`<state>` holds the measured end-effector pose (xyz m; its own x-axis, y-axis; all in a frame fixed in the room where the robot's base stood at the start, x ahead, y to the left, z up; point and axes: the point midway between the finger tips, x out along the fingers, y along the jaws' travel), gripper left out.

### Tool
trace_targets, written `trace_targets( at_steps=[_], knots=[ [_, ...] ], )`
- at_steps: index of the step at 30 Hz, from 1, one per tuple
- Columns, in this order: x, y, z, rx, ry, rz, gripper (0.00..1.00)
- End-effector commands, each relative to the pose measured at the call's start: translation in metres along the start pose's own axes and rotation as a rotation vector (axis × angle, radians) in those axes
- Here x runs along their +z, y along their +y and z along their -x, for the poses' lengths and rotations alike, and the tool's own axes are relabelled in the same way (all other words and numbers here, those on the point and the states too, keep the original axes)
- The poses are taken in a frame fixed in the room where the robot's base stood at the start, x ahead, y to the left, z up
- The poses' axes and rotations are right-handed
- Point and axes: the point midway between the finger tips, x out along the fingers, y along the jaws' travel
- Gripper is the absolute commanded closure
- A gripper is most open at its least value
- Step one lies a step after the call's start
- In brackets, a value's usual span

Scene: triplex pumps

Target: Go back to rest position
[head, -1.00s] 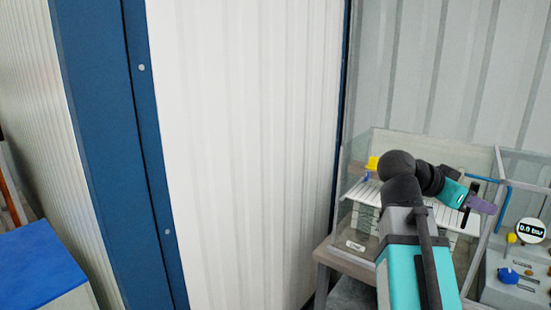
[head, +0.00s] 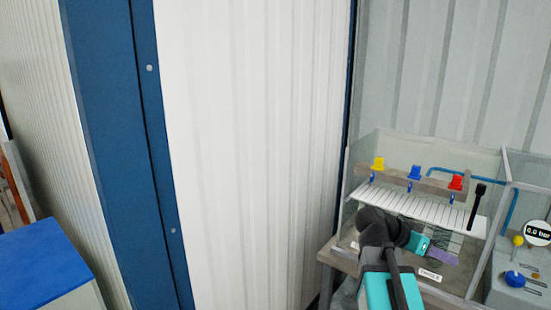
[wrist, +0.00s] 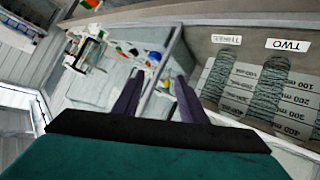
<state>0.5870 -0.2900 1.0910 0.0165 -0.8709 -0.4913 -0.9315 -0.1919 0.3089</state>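My gripper (head: 440,252) is at the lower right of the head view, in front of the pump bench. Its teal body and purple fingers are partly hidden by my own dark wrist joint. In the wrist view the two purple fingers (wrist: 158,98) stand apart with nothing between them, so it is open and empty. My arm is bent, with the gripper pointing right, low beside the white slatted plate (head: 415,203).
Yellow (head: 377,163), blue (head: 414,172) and red (head: 456,182) knobs stand behind the plate. A gauge (head: 537,233) reads 0.0 bar at right. Clear panels surround the bench. A label "TWO" (wrist: 289,45) marks a measuring scale. A blue-topped box (head: 40,262) stands left.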

Motion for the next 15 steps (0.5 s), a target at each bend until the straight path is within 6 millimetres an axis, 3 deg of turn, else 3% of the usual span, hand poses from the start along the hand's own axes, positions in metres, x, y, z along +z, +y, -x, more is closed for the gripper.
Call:
trace_targets(
  at_steps=[15],
  knots=[
    [0.137, -0.052, -0.043, -0.013, -0.14, 0.231, 0.61]
  ],
)
